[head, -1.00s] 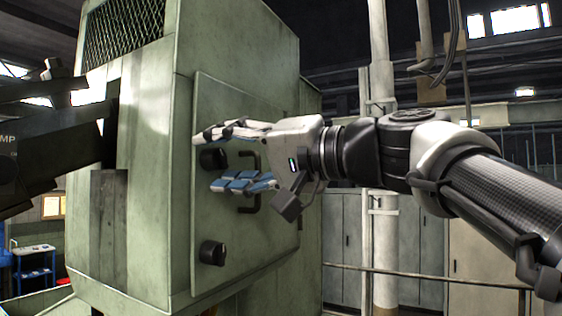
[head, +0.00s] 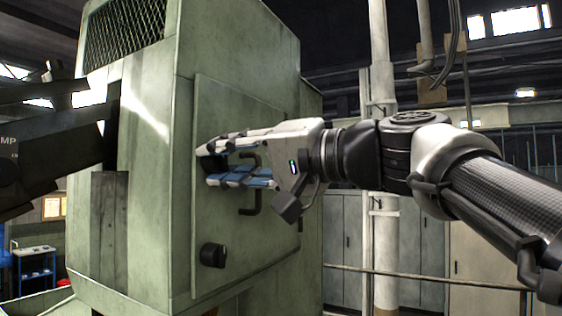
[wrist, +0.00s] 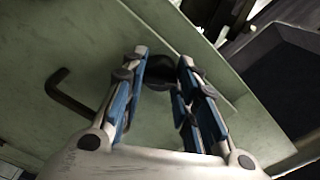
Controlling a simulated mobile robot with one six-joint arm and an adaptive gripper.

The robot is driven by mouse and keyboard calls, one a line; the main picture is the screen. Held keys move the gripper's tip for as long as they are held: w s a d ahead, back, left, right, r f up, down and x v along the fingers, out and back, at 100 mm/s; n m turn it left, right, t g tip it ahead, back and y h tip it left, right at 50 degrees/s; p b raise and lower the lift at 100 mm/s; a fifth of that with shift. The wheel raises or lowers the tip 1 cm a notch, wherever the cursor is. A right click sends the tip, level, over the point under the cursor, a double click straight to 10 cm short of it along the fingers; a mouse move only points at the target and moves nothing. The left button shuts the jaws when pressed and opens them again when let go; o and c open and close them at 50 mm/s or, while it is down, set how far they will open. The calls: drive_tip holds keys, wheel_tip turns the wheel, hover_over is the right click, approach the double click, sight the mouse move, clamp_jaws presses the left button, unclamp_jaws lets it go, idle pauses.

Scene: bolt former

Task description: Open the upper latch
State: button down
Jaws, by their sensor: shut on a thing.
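The upper latch (head: 214,163) is a black knob near the left edge of the green door panel (head: 262,105). In the head view my gripper's fingers partly hide it. My gripper (head: 212,164) is closed around this knob from the right, one finger above and one below. In the wrist view the knob (wrist: 157,74) sits between the tips of my gripper (wrist: 166,72). The black door handle (head: 249,208) is behind the fingers, and it also shows in the wrist view (wrist: 66,90).
A lower black latch (head: 213,254) is on the same panel below. The green machine housing (head: 145,200) surrounds the panel. A pale vertical pipe (head: 382,80) and a horizontal rail (head: 430,278) stand behind my arm. A blue cart (head: 35,268) is far left.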

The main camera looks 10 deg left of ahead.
drive_tip(key=m+p, duration=0.3)
drive_tip(key=m, duration=0.2)
drive_tip(key=shift+r+m, duration=0.15)
drive_tip(key=shift+m, duration=0.15)
drive_tip(key=shift+m+p, duration=0.65)
drive_tip(key=shift+m, duration=0.35)
drive_tip(key=c, duration=1)
unclamp_jaws()
drive_tip(key=shift+c, duration=0.2)
drive_tip(key=b+v, duration=0.2)
drive_tip(key=v, duration=0.6)
